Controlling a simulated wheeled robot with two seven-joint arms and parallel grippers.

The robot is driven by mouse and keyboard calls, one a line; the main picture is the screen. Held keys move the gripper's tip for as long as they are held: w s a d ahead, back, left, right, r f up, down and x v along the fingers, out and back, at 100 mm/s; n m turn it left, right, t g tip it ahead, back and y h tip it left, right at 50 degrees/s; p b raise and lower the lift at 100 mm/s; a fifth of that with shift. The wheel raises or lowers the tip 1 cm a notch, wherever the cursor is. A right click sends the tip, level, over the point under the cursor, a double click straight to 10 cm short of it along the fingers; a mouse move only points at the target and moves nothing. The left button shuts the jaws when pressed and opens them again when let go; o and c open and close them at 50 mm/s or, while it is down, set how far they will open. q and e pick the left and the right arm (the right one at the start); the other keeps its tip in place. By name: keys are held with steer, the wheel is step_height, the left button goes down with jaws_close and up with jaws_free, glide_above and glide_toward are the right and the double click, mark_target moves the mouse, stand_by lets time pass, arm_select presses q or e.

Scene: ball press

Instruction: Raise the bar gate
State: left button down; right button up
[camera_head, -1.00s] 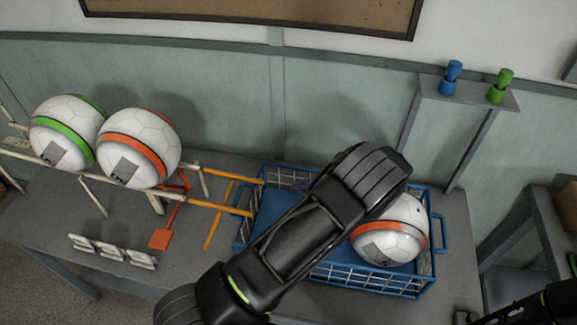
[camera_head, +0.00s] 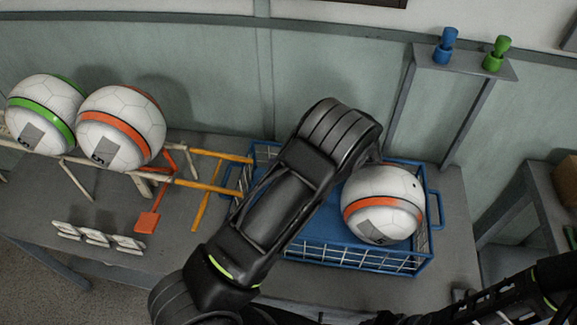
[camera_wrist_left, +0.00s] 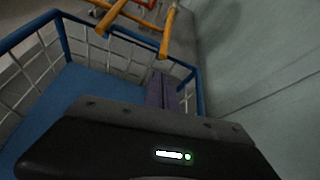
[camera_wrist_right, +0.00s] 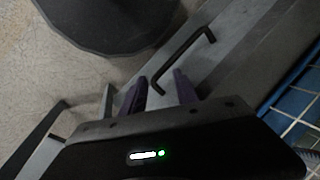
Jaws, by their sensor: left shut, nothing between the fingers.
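The bar gate appears as a red-orange bar with a flat paddle (camera_head: 148,222), on the ramp between the balls and the yellow rails (camera_head: 214,186). A white ball with an orange band (camera_head: 121,128) rests at the ramp's lower end, with a green-banded ball (camera_head: 45,114) behind it. My left gripper (camera_wrist_left: 163,92) is shut and empty, over the blue basket (camera_wrist_left: 60,105) near its rim; in the head view my own arm hides its fingers. My right gripper (camera_wrist_right: 159,88) is open and empty, low beside the table; its fingers are not seen in the head view.
Another orange-banded ball (camera_head: 383,205) sits in the blue basket's right part. White tilted plates (camera_head: 98,236) lie at the table's front left. A black handle (camera_wrist_right: 187,52) is near my right gripper.

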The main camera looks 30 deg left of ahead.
arm_select(q)
steer(key=x, duration=0.5)
steer(key=shift+w+r, duration=0.1)
steer(key=shift+r, duration=0.05)
